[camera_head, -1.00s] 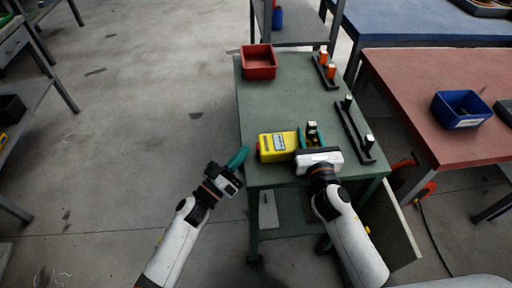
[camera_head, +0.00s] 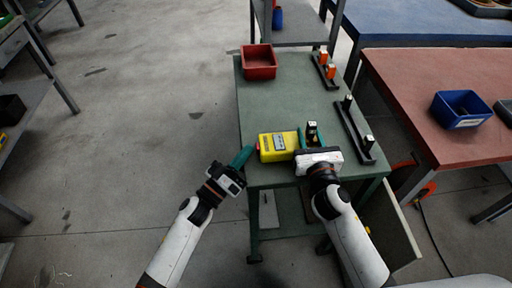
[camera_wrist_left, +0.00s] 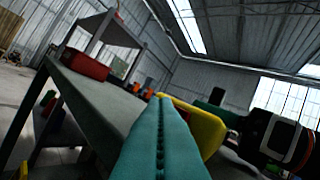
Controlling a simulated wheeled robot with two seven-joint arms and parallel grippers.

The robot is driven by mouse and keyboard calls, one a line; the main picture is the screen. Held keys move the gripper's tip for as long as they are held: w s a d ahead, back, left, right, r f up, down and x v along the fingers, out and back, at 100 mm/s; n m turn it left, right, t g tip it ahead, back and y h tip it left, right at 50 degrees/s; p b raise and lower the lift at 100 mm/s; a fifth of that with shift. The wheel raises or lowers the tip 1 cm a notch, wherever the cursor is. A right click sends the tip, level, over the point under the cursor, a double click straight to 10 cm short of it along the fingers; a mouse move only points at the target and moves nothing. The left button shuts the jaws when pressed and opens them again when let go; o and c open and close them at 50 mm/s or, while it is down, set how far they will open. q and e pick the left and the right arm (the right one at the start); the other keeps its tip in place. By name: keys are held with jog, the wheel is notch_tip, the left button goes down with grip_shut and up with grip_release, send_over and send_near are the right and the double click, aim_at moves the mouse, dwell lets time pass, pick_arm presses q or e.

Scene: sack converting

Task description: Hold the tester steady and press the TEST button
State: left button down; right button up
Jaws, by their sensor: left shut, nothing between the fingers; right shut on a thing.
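The yellow tester (camera_head: 279,146) lies on the green table near its front edge, with a grey screen on top and a red button (camera_head: 258,147) at its left end. My right gripper (camera_head: 302,140) is shut on the tester's right end. My left gripper (camera_head: 246,152) is shut and empty, its teal fingertips just left of the red button; I cannot tell whether they touch it.
The green table (camera_head: 290,100) carries a red bin (camera_head: 259,62) at the back left and dark racks (camera_head: 354,130) with small upright items on the right. A blue bin (camera_head: 461,109) stands on the reddish table at right. Floor left of the table is clear.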

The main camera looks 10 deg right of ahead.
pick_arm(q)
jog(key=shift+s+d+f, duration=0.1)
jog(key=shift+s+d, duration=0.1)
jog(key=shift+d, duration=0.35)
dwell(0.9)
jog(key=shift+a+f, duration=0.2)
jog(key=shift+f, duration=0.15)
jog(key=shift+a, duration=0.1)
jog(key=a, duration=0.5)
jog(key=shift+w+a+r, duration=0.1)
jog(key=shift+r, duration=0.15)
dwell(0.7)
